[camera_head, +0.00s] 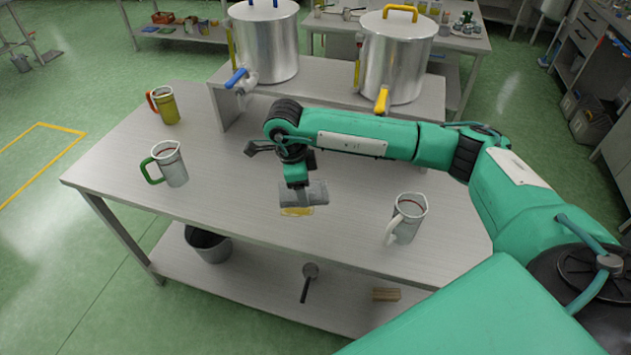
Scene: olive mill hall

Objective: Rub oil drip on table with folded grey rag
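The folded grey rag (318,189) is on the table (250,215) near its middle. The yellow oil drip (297,212) shows along the rag's near edge, and the rag seems to cover part of it. My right gripper (301,195) points down at the rag, its fingers closed on it; the fingertips are partly hidden by the cloth. My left gripper is not in view.
A white-handled jug (406,222) stands right of the rag. A green-handled jug (171,166) and an orange-handled jug (166,106) stand at the left. Two steel vats (266,45) (396,60) with taps stand on a raised shelf (330,88) behind. The table's front is clear.

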